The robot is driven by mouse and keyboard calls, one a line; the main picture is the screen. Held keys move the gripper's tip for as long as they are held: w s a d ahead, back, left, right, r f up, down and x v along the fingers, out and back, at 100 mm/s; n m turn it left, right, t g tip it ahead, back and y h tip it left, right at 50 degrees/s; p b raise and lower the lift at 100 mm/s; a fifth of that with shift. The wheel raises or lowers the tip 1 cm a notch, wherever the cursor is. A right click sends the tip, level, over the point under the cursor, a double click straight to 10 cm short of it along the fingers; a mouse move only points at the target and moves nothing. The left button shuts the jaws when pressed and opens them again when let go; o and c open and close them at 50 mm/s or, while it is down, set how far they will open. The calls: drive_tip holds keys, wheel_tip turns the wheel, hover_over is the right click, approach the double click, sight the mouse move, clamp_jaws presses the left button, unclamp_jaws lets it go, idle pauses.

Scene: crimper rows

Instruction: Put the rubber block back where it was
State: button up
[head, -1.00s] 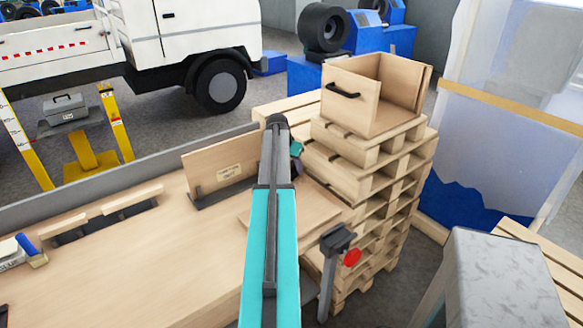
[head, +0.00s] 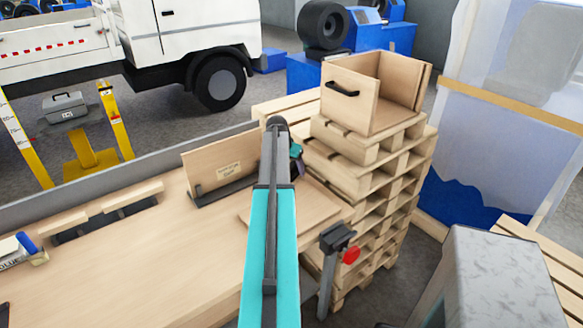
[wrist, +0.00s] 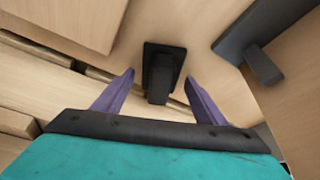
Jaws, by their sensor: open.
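A small black block (wrist: 161,88), which looks like the rubber block, stands on a thin dark base on the light wood in the wrist view. My gripper (wrist: 159,76) is open, with its two purple fingers on either side of the block and a gap on each side. I cannot tell whether the fingertips reach down to its height. In the head view my gripper (head: 298,163) is mostly hidden behind my arm, at the workbench's right end, and the block is hidden there.
An upright wooden board (head: 220,168) in a dark foot stands on the workbench (head: 130,255), left of my arm. A stack of pallets (head: 375,190) bearing an open wooden box (head: 350,102) rises close on the right. A vise-like clamp (head: 338,240) with a red knob is at the front edge.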

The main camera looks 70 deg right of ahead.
drive_tip(key=shift+r, duration=0.2)
drive_tip(key=b+v, duration=0.2)
drive_tip(key=v, duration=1)
idle(0.9)
